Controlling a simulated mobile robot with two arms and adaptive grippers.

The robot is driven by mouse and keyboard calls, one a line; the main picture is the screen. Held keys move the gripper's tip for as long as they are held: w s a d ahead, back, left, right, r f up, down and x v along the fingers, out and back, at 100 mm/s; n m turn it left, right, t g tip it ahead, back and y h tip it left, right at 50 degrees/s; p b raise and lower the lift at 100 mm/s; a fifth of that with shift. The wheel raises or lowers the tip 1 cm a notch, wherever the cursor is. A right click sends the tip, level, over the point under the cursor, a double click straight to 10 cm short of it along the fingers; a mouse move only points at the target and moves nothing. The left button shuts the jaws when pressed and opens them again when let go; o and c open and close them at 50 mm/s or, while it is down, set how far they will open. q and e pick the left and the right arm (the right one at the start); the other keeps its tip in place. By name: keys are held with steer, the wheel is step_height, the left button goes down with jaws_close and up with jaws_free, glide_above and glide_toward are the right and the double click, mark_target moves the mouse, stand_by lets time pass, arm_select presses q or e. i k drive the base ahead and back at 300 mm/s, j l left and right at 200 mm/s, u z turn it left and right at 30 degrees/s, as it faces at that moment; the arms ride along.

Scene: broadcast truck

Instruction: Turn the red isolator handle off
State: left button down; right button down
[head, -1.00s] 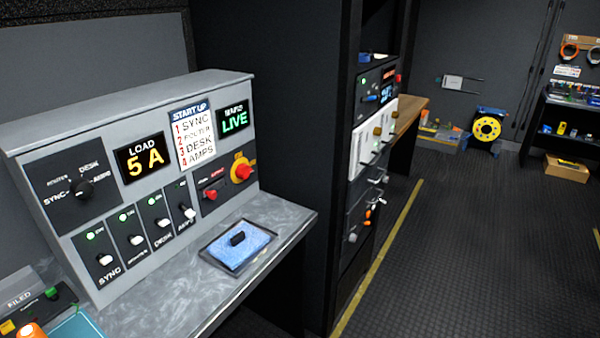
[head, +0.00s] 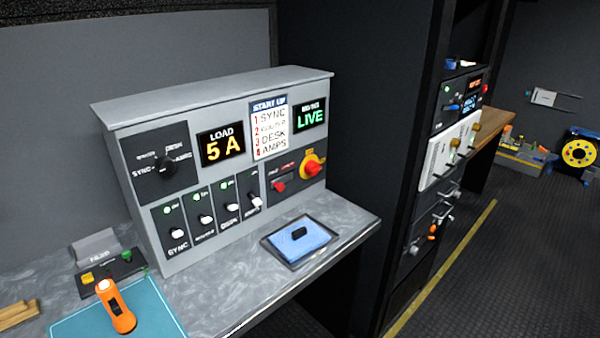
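The red isolator handle (head: 312,168) sits on a yellow round plate at the right end of the grey control panel (head: 225,150). Its exact turn position is too small to tell. The display beside the start-up list reads LIVE (head: 310,117) in green, and the load display (head: 221,146) reads 5 A. A smaller red knob (head: 279,186) is left of the handle. Several white switches with lit green lamps line the panel's lower left. Neither of my grippers shows in the head view.
A tray with a blue pad (head: 300,240) and a black item lies on the worktop (head: 225,270) before the panel. An orange torch (head: 116,308) lies on a teal mat (head: 160,310) at left.

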mark_target(312, 167)
steer(key=i+l, duration=0.15)
steer(key=l, duration=0.2)
steer(key=i+l+u, duration=0.1)
steer(key=l, duration=0.2)
steer(key=i+l, duration=0.2)
steer(key=l, duration=0.15)
steer(key=i+l+u, duration=0.15)
steer(key=l, duration=0.2)
